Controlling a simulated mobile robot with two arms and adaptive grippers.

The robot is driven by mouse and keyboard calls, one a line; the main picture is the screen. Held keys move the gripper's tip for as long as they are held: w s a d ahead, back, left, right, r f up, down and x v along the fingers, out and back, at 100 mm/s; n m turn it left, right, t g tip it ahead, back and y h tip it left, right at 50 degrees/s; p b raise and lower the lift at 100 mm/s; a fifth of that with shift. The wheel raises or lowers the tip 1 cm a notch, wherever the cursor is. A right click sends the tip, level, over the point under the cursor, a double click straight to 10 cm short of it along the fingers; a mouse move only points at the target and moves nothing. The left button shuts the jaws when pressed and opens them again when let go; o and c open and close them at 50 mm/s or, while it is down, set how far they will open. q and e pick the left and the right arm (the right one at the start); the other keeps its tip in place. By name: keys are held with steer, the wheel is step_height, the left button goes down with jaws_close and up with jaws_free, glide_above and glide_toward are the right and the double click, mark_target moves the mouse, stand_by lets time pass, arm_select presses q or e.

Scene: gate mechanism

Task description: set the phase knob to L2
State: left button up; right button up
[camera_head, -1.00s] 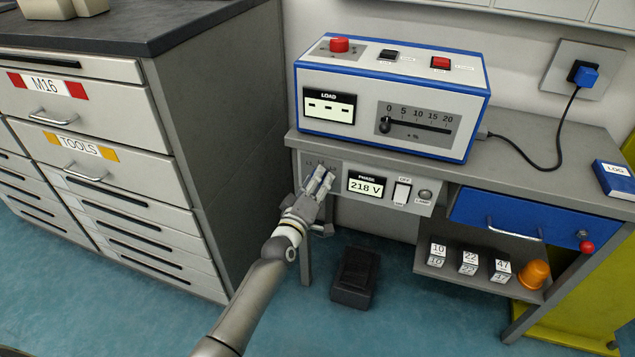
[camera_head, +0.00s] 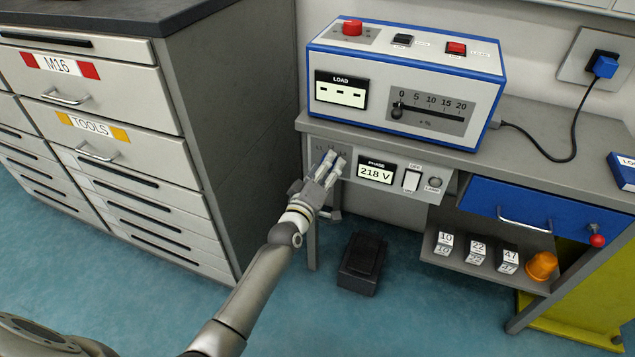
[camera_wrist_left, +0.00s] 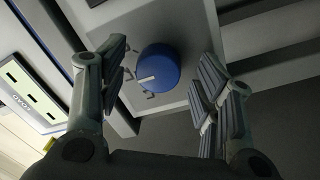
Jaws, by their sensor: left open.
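The phase knob (camera_wrist_left: 158,66) is a round blue knob with a white pointer mark, on a grey panel in the left wrist view. The pointer is turned to the picture's left; the small marks beside it are too blurred to read. My left gripper (camera_wrist_left: 163,85) is open, one finger to each side of the knob, with visible gaps. In the head view my left gripper (camera_head: 332,162) is at the panel under the bench top and hides the knob. The phase display (camera_head: 376,172), just right of it, reads 218 V. My right gripper is not in view.
The blue and white load box (camera_head: 400,90) stands on the bench above. An off/on switch (camera_head: 411,181) and a lamp (camera_head: 433,184) are right of the display. A drawer cabinet (camera_head: 100,110) stands left. A black pedal-like box (camera_head: 362,264) is on the floor below.

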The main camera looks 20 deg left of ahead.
arm_select(q)
steer(key=s, duration=1.1)
steer(key=shift+s+a+f, duration=0.2)
steer(key=shift+a+f, duration=0.1)
steer(key=shift+a, duration=0.15)
